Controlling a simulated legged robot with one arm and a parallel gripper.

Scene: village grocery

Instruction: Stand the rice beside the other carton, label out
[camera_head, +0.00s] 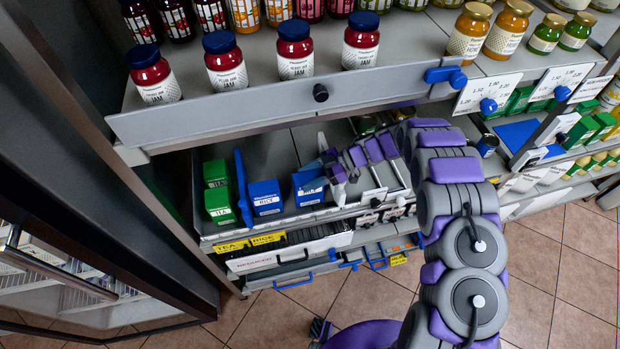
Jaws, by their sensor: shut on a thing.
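A blue rice carton (309,188) is in my gripper (324,172), which reaches in from the right over the lower shelf. The jaws are shut on it, and they hide part of its top and right side. A pale label strip shows low on its front; I cannot tell whether its base touches the shelf. The other blue rice carton (265,198) stands upright to the left, its white RICE label facing the shelf front. A gap of bare shelf lies between the two cartons.
A blue divider (243,188) separates the rice from green tea cartons (219,206) at the left. The upper shelf (240,108) with jam jars (227,62) overhangs this shelf. Yellow TEA and RICE tags (267,239) mark the front edge.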

